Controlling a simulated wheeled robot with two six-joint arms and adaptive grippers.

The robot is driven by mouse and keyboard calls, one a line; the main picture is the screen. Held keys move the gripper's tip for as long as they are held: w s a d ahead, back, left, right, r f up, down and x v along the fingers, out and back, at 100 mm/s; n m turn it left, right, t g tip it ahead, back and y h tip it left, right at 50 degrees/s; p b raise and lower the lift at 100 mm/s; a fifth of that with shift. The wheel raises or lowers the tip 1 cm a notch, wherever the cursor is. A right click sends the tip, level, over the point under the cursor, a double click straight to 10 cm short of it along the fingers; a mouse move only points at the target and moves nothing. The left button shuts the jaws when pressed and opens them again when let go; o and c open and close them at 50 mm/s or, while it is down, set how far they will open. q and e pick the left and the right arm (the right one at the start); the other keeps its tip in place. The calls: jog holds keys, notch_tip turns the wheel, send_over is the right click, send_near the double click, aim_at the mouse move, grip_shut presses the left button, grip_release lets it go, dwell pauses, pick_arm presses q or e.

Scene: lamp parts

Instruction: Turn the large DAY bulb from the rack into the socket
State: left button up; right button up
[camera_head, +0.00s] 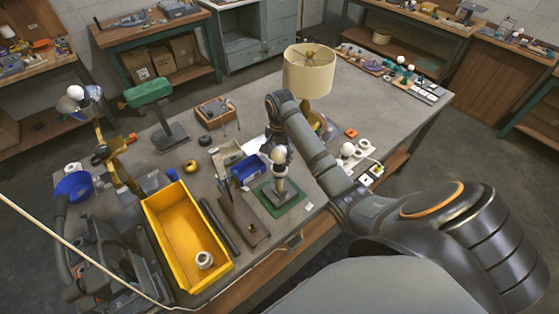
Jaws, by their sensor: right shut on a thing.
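My right arm reaches in from the right, and its gripper (279,145) points down at the front middle of the bench. It is shut on a round white bulb (278,156). A pale rack (366,162) with white bulbs (348,149) stands to the right, partly behind my forearm.
A yellow bin (160,225) with a white ring-like part stands at the front left. A blue bin (248,168) is close left of the stand. A shaded lamp (309,72) stands behind my gripper. The bench's back right middle is clear.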

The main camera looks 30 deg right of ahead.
jog(key=m, duration=0.6)
jog(key=shift+s+m, duration=0.1)
jog(key=shift+m, duration=0.3)
jog(key=shift+m, duration=0.3)
jog(key=m, duration=0.6)
jog(key=shift+s+m, duration=0.1)
jog(key=shift+m, duration=0.9)
jog(key=o, duration=1)
jog(key=shift+f, duration=0.1)
jog(key=shift+o, duration=0.2)
